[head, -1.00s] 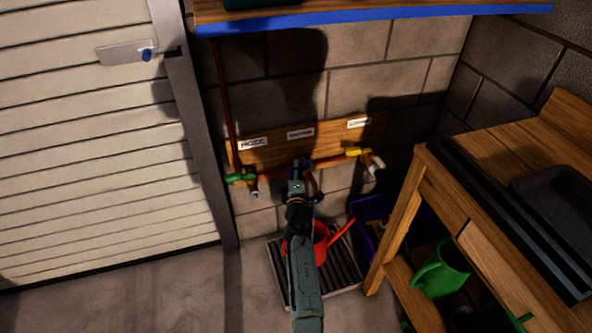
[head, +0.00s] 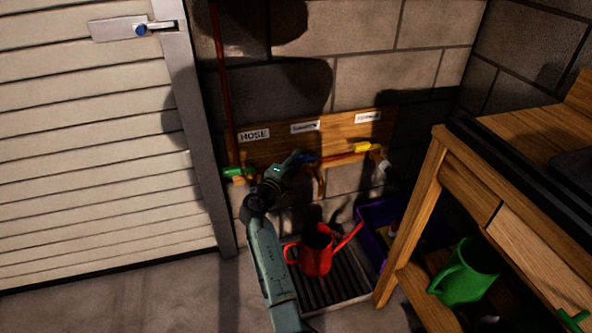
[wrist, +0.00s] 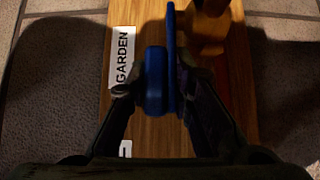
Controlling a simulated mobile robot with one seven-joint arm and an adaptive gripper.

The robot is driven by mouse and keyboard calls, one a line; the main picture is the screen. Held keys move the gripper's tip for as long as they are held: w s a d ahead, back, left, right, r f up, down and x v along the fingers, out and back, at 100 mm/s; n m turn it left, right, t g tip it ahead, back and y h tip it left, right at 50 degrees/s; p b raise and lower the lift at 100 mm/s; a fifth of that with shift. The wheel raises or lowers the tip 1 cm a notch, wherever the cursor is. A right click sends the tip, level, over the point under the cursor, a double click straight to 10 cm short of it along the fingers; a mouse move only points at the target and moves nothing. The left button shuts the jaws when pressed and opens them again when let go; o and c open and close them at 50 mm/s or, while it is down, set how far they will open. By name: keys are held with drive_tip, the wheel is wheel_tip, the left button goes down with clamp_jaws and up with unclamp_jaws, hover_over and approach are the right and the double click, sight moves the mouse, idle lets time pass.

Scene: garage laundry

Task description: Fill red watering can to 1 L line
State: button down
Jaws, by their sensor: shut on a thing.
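The red watering can (head: 316,262) stands upright on a dark ribbed tray (head: 340,287) on the floor, below the middle tap. Its spout points up to the right. The inside looks dark; I cannot see a water level, a line or a stream. My gripper (head: 291,160) is at the middle tap. In the wrist view my gripper (wrist: 154,92) is shut on the blue tap handle (wrist: 171,50), with a finger on each side. The label beside it reads GARDEN (wrist: 122,58). The blue handle also shows in the head view (head: 309,158), partly hidden by my gripper.
A green-handled tap (head: 238,172) is at the left under the HOSE label (head: 254,135). A yellow-handled tap (head: 362,147) is at the right. A wooden bench (head: 440,190) with a green watering can (head: 465,275) stands right.

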drive_tip(key=shift+w+r+h, duration=0.2)
drive_tip(key=shift+r+h, duration=0.2)
drive_tip(key=shift+r, duration=0.1)
drive_tip(key=c, duration=1.5)
unclamp_jaws()
drive_tip(key=shift+c, duration=0.2)
drive_tip(key=shift+f, duration=0.1)
drive_tip(key=shift+f, duration=0.15)
drive_tip(key=shift+s+a, duration=0.2)
drive_tip(key=shift+s, duration=0.1)
drive_tip(key=v, duration=0.6)
drive_tip(key=shift+s, duration=0.4)
drive_tip(key=shift+a, duration=0.25)
